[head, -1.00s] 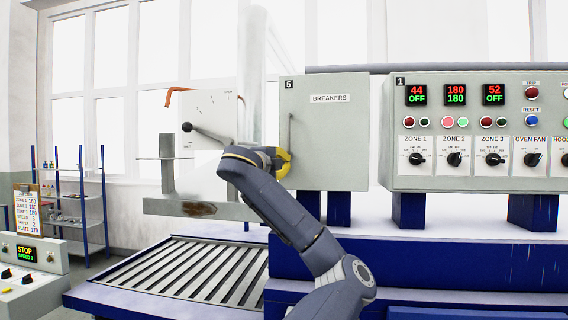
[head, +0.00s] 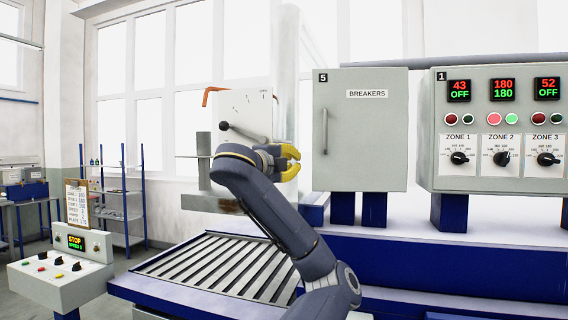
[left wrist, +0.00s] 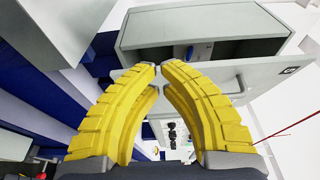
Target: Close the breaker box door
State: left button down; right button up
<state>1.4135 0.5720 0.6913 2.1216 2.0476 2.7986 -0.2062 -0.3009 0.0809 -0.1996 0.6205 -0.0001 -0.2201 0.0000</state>
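The grey breaker box door (head: 368,140), labelled BREAKERS, faces me right of centre in the head view, with a long upright handle (head: 325,131) near its left edge. It looks almost flush there. In the left wrist view a dark gap shows between the box body (left wrist: 195,22) and the door (left wrist: 262,82), so it seems ajar; how far I cannot tell. My left gripper (head: 298,162) is left of the door, apart from it in the picture. Its yellow fingertips (left wrist: 160,68) nearly meet, with nothing between them. My right gripper is not in view.
A control panel (head: 510,180) with knobs and readouts stands right of the box. A slatted roller bed (head: 215,268) lies below my left arm. A grey unit with a black-knobbed lever (head: 243,132) is behind the gripper. A small console (head: 62,280) is at lower left.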

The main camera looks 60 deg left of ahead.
pick_arm(q)
jog(key=shift+s, duration=1.1)
